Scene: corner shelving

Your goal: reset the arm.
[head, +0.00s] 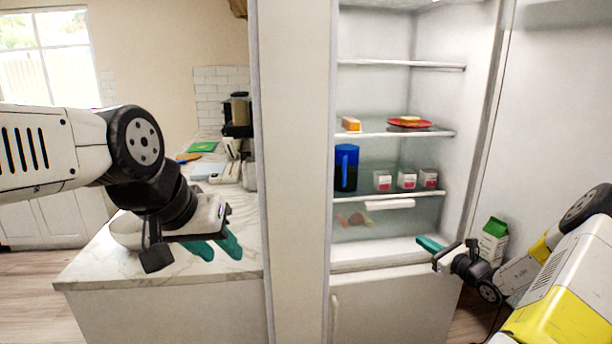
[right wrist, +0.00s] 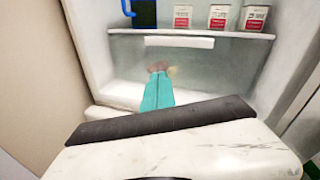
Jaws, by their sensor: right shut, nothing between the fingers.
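My right gripper (head: 430,243) is at the lower front of the open fridge, in front of the fridge's bottom part. Its teal fingers are together with nothing between them; the right wrist view shows the closed fingertips (right wrist: 158,90) pointing into the fridge, below the shelf with the small cartons. My left gripper (head: 216,247) hangs over the marble counter (head: 130,262) at the left. Its two teal fingers are apart and hold nothing that I can see.
The fridge shelves hold a blue pitcher (head: 346,167), small white-and-red cartons (head: 406,179) and a red plate (head: 410,123) with food. A green-and-white carton (head: 493,240) stands beside my right wrist. A pale partition (head: 293,170) separates counter and fridge. A bowl (head: 127,232) sits behind my left gripper.

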